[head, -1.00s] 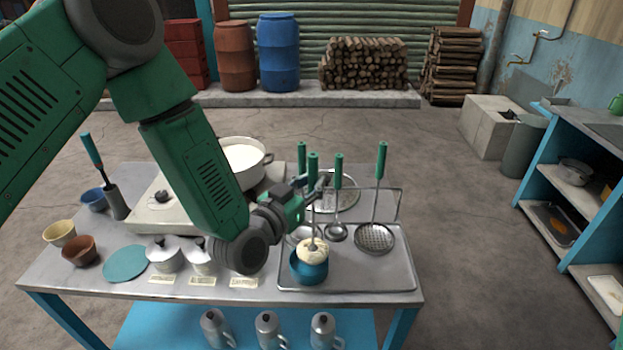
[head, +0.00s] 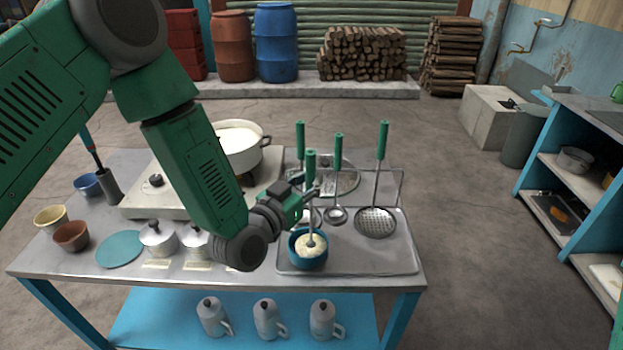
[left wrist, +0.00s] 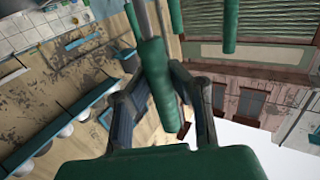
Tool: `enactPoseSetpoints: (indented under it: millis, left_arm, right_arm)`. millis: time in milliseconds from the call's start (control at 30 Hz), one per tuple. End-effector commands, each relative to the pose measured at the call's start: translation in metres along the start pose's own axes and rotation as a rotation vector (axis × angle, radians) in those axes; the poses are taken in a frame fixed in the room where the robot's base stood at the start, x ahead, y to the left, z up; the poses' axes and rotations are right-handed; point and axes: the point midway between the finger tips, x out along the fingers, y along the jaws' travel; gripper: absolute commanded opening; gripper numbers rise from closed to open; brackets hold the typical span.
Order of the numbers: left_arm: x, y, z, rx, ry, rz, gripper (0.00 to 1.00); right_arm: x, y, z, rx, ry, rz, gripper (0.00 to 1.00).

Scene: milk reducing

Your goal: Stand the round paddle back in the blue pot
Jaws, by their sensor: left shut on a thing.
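The round paddle has a green handle (head: 311,163) and a pale round head (head: 312,245). It is upright, with its head inside the mouth of the blue pot (head: 307,263); whether it touches the bottom is hidden. The pot stands at the front left of a metal tray (head: 350,263). My left gripper (head: 307,193) is shut on the paddle, above the pot. In the left wrist view the fingers (left wrist: 165,85) close around the green handle (left wrist: 155,75). My right gripper is not in view.
Lidded pots (head: 158,240) stand left of the tray. The tray's right front is clear.

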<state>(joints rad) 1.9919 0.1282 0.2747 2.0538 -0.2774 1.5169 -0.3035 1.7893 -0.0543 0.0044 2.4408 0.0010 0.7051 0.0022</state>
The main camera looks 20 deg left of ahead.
Motion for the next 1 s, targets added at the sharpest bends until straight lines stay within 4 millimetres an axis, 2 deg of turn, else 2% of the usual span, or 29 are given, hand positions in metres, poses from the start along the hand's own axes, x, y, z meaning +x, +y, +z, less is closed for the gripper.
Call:
enactPoseSetpoints:
  millis: [33,67,100,467,567,900,1000]
  left_arm:
    - [0.0,-0.001,0.0,-0.001,0.002,-0.001,0.23]
    - [0.0,-0.002,0.0,-0.001,0.001,-0.001,0.33]
    - [0.0,-0.002,0.0,-0.001,0.001,-0.001,0.37]
    - [-0.004,0.0,0.001,0.0,-0.004,0.0,0.37]
    - [-0.016,0.0,0.002,0.001,-0.005,0.0,0.37]
    - [-0.087,-0.004,0.003,-0.003,-0.005,-0.001,0.37]
    - [-0.103,-0.005,0.003,-0.005,-0.004,-0.002,0.37]
  right_arm:
    - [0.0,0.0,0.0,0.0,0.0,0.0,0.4]
    - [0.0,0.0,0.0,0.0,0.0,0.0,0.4]
    - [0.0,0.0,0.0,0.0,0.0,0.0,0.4]
    - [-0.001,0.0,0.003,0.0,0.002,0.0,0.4]
    - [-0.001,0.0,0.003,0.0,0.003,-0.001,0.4]
    - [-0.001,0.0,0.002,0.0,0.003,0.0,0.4]
    - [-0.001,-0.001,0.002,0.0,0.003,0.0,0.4]
